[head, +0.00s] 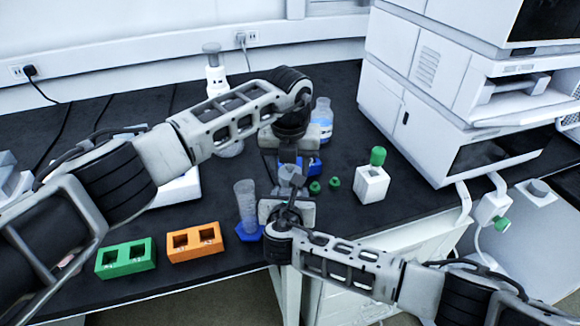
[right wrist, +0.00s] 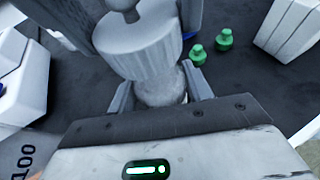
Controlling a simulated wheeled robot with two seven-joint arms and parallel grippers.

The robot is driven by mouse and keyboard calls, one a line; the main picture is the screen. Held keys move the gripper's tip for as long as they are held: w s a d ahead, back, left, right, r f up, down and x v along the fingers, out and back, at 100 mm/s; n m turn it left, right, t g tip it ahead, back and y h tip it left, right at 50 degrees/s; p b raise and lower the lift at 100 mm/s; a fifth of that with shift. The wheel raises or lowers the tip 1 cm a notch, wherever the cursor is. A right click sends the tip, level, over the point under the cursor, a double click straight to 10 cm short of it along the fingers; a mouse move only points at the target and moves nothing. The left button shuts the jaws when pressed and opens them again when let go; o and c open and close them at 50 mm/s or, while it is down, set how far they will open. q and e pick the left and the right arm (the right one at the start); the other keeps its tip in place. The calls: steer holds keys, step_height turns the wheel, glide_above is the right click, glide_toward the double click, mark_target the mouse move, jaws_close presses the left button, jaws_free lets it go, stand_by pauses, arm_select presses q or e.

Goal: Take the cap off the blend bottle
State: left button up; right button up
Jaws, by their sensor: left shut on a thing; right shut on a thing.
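The blend bottle (head: 291,173) is upright between my two grippers, mostly hidden by them in the head view. In the right wrist view, its pale ribbed cap (right wrist: 146,52) sits above a whitish bottle body (right wrist: 163,87). My right gripper (right wrist: 160,92) is shut on the body from the near side; it also shows in the head view (head: 287,194). My left gripper (head: 289,162) reaches in from the far side and is shut at the cap, its fingers partly hidden. I cannot tell whether the cap is loose.
Two small green caps (head: 315,187) lie right of the bottle. A measuring cylinder (head: 246,203), an orange rack (head: 196,243) and a green rack (head: 125,259) stand left. White instruments (head: 440,95) fill the back right.

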mark_target(290, 167)
arm_select(q)
steer(key=shift+r, duration=0.1)
steer(key=shift+r, duration=1.95)
arm_select(e)
steer(key=o, duration=1.4)
steer(key=shift+o, duration=0.2)
steer(key=shift+s, duration=0.1)
